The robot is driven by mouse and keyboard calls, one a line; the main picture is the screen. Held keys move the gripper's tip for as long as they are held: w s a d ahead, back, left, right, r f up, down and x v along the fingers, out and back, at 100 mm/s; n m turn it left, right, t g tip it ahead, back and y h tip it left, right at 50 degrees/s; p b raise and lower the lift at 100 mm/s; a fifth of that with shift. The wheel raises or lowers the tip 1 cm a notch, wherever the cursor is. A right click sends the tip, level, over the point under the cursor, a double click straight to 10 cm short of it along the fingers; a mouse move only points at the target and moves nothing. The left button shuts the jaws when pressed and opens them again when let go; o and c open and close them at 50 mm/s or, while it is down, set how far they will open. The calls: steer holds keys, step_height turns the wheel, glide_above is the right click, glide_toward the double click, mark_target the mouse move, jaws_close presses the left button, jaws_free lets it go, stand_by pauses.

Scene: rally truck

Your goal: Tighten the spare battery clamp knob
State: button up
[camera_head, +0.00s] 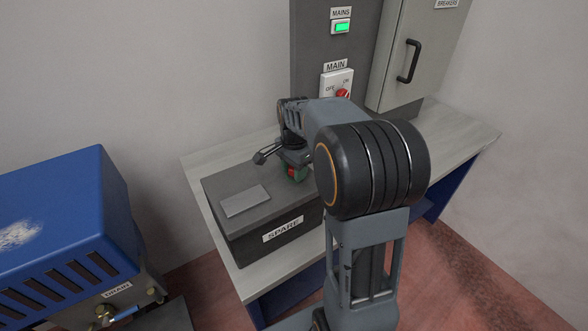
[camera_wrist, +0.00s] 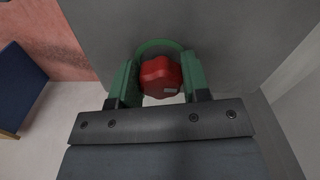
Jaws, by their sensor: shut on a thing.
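The spare battery box (camera_head: 236,222) is dark grey with a "SPARE" label (camera_head: 283,229) on its front, and it stands on the bench. The clamp knob (camera_wrist: 160,77) is red and lobed, with a small pale mark on its edge; in the head view only a sliver of red (camera_head: 291,171) shows. My gripper (camera_wrist: 157,82) has green fingers, one on each side of the knob, and is shut on it. A green ring shows behind the knob in the wrist view. My arm hides the box's right rear part in the head view.
A light bench top (camera_head: 470,134) holds the box. Behind stand a grey panel with a green-lit mains indicator (camera_head: 342,27) and a red MAIN switch (camera_head: 342,93), and a breaker cabinet (camera_head: 418,50). A blue machine (camera_head: 60,225) with a DRAIN label stands at left.

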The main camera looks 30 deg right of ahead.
steer(key=o, duration=0.9)
steer(key=shift+r, duration=0.1)
steer(key=shift+o, duration=0.2)
step_height(320, 180, up, 14)
steer(key=n+t, duration=0.1)
steer(key=n, duration=0.5)
glide_above(293, 169)
step_height(293, 169, down, 5)
steer(key=shift+w+r, duration=0.1)
steer(key=s+a+f+n+t, duration=0.1)
steer(key=s+a+f+n, duration=0.2)
steer(key=s, duration=0.5)
steer(key=s+a+f+n+t, duration=0.2)
steer(key=s+a+f+n, duration=0.1)
steer(key=s+a+n, duration=0.2)
steer(key=s, duration=0.2)
steer(key=shift+s+a+n, duration=0.15)
steer(key=shift+s+n, duration=0.15)
steer(key=shift+s, duration=0.05)
